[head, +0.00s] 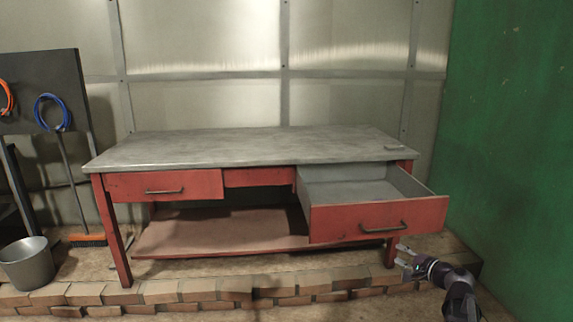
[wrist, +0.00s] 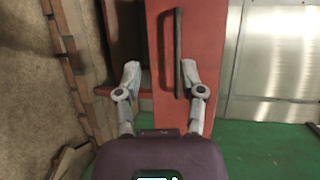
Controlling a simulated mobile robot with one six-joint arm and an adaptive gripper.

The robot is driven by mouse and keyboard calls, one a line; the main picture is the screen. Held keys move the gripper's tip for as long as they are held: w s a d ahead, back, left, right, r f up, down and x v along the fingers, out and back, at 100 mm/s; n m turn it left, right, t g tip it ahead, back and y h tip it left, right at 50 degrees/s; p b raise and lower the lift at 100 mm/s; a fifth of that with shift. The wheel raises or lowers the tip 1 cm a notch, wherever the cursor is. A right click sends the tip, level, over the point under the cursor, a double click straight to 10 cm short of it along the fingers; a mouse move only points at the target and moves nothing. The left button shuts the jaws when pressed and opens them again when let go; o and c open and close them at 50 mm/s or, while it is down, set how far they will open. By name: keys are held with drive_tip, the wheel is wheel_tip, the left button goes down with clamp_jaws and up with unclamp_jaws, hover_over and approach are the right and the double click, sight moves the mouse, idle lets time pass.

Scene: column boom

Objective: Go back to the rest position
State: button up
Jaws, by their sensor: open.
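My gripper (head: 404,258) is at the lower right of the head view, below and to the right of the pulled-out drawer's handle. Its fingers are spread apart and hold nothing. In the wrist view my gripper (wrist: 160,85) has one finger on each side, with the red drawer front (wrist: 205,30) beyond them. The dark bar handle (wrist: 178,50) shows upright between and ahead of the fingertips, near the right one. The right drawer (head: 375,221) of the workbench stands open and looks empty inside. Its handle (head: 383,227) is free in the head view.
A brick edge (head: 200,291) runs in front. A green wall (head: 510,130) bounds the right. A metal bucket (head: 26,262) and broom (head: 88,239) stand left.

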drive_tip(key=s+a+f+n+g, duration=0.3)
drive_tip(key=s+a+f+g, duration=0.1)
drive_tip(key=a, duration=0.3)
drive_tip(key=s+a+f+n+g, duration=0.3)
drive_tip(key=a+f+n, duration=0.1)
drive_tip(key=a+f, duration=0.15)
drive_tip(key=s+a+f+n+g+h, duration=0.3)
drive_tip(key=s+h, duration=0.1)
drive_tip(key=s, duration=0.3)
drive_tip(key=s+a+f+n+g+h, duration=0.3)
drive_tip(key=s+g+h, duration=0.1)
drive_tip(key=s, duration=0.2)
wheel_tip(320, 180, up, 31)
drive_tip(key=p, duration=3.1)
